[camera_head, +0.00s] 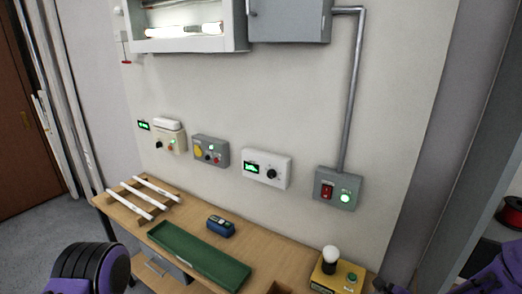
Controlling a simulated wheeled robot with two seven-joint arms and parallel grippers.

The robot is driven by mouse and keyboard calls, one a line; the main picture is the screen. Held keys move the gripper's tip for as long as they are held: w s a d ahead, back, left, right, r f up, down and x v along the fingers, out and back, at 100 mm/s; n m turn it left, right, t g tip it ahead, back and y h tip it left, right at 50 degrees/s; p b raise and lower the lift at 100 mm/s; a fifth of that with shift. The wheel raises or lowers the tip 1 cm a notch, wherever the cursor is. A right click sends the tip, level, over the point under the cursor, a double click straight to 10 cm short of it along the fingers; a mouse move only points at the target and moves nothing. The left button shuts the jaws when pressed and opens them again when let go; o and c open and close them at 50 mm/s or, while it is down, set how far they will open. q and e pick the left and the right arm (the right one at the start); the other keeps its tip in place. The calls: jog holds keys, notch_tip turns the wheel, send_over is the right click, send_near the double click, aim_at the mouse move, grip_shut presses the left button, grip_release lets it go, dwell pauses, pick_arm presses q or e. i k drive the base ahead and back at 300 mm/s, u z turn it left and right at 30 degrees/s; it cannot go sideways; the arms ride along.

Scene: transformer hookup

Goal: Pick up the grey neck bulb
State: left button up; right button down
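A bulb (331,254) with a round white globe stands upright on a yellow box (336,279) at the right end of the wooden bench. Its neck looks dark or grey, but it is too small to tell surely. I cannot tell whether it sits in a socket or just rests there. Purple and black parts of my arms show at the lower left and lower right edges. Neither gripper's fingertips are in view.
A green tray (199,254) and a dark blue device (221,226) lie on the bench (268,262). Several white tubes rest on a rack (144,198) at left. Switch boxes, including a grey box (338,188) with a red switch and green light, are on the wall behind.

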aim_at(331, 253)
jog(key=k, duration=1.05)
